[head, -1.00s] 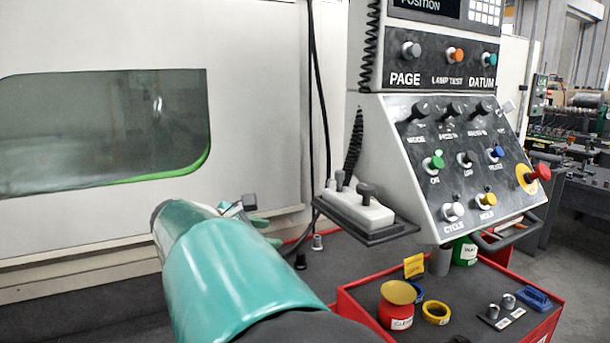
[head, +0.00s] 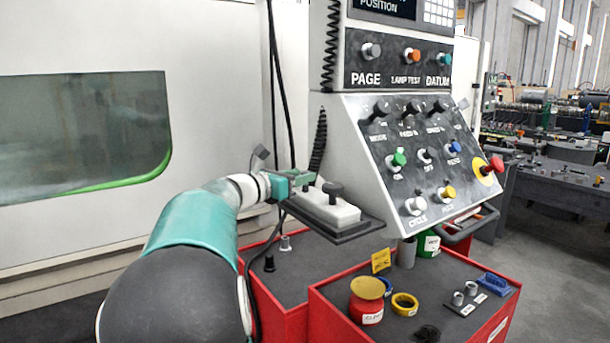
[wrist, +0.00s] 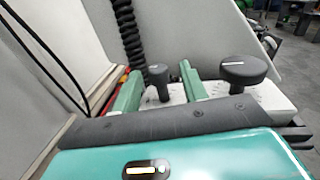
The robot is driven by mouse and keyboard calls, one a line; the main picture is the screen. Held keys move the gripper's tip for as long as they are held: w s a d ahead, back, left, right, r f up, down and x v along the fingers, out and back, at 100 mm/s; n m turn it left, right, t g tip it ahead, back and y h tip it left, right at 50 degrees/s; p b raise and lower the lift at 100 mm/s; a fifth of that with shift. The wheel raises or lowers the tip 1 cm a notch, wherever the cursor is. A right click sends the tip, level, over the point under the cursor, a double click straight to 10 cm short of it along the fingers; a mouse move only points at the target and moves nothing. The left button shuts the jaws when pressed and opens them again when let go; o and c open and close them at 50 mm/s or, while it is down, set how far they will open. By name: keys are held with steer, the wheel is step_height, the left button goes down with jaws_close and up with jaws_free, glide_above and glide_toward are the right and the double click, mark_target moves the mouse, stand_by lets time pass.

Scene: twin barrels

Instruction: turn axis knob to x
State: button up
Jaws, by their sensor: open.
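A white handheld box (head: 322,210) with dark knobs lies on a dark shelf at the left side of the control panel. My gripper (head: 304,180) is at the box's left end, open. In the wrist view its two green fingers (wrist: 160,84) are spread, with a small dark knob (wrist: 158,78) showing between them. I cannot tell whether the fingers touch it. A larger round black knob (wrist: 243,68) with a white line on top stands right of the fingers; it also shows in the head view (head: 332,190). Labels on the box are too small to read.
The sloped control panel (head: 415,150) with several knobs and a red button (head: 495,163) rises behind and right of the box. A black coiled cable (wrist: 130,38) hangs close behind the fingers. A red cart (head: 330,300) with rings and a red tin stands below.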

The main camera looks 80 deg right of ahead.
steer(key=shift+x, duration=1.4)
steer(key=shift+w, duration=0.1)
jaws_close()
